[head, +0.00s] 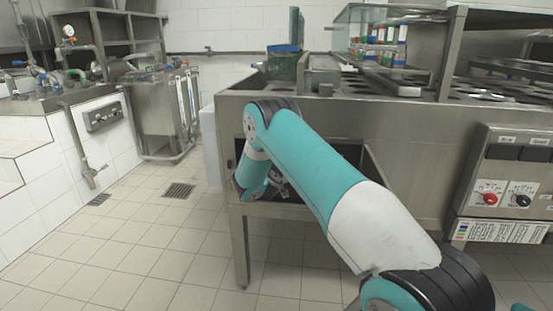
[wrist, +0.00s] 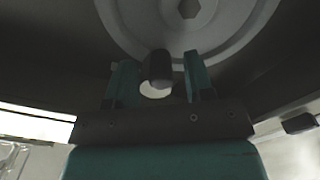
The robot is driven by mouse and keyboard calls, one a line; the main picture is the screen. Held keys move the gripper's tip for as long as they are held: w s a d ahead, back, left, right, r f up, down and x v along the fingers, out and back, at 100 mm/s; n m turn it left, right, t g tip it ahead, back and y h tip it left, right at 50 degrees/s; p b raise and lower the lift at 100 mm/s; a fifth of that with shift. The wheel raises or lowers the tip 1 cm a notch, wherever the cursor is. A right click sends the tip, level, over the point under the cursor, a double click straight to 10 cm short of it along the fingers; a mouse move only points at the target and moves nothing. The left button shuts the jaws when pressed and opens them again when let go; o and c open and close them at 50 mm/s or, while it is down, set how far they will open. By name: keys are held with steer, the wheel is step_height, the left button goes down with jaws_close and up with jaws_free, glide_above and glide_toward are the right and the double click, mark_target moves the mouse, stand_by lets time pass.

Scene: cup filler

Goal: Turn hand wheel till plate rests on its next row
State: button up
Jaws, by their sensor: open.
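In the wrist view the hand wheel (wrist: 228,22) is a grey round disc with a hexagonal hub, cut off by the top edge. My gripper (wrist: 159,60) is open, one teal finger on each side of the knob, with gaps between. Whether the knob reaches deep between the fingers is hard to tell. In the head view my arm hides most of the recess under the steel machine, and the wheel is not visible. A plate with round holes (head: 487,96) lies on the machine's top.
The steel machine (head: 400,140) fills the right side, with a control box (head: 510,185) on its front. A machine leg (head: 241,255) stands left of my arm. Tiled floor (head: 130,250) lies free at left. In the wrist view a dark surface surrounds the wheel.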

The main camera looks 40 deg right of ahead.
steer(key=shift+c, duration=0.2)
jaws_close()
steer(key=shift+f+b, duration=0.1)
steer(key=shift+b, duration=0.35)
